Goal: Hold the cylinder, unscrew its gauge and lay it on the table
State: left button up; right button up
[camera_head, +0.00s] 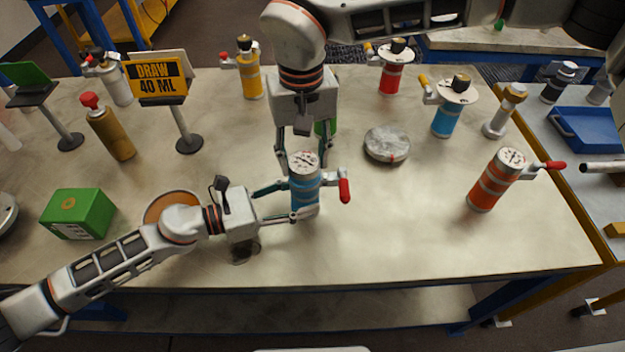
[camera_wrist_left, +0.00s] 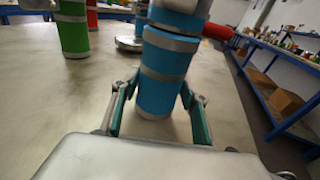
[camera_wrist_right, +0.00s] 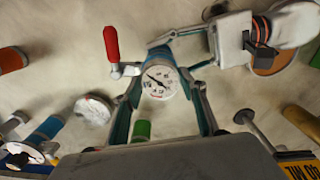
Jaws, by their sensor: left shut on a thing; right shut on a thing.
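The blue cylinder (camera_head: 305,195) stands upright near the table's front middle, with a red-handled valve (camera_head: 344,188) on its right side. The round white gauge (camera_head: 303,161) with a dial sits on its top; the right wrist view shows its dial (camera_wrist_right: 159,82) face-on. My left gripper (camera_head: 298,203) is shut around the cylinder's body from the left; the left wrist view shows its fingers on both sides of the body (camera_wrist_left: 160,95). My right gripper (camera_head: 302,152) points down from above and is shut on the gauge, one finger on each side. The joint under the gauge is hard to see.
An orange cylinder with its own gauge (camera_head: 495,180) stands at right. A grey disc (camera_head: 387,146) lies behind right; a green cylinder (camera_head: 326,128) is partly hidden behind my right gripper. A green box (camera_head: 78,213) stands left. Several vessels line the back. The front right tabletop is clear.

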jog(key=n, duration=0.3)
jog(key=o, duration=1.2)
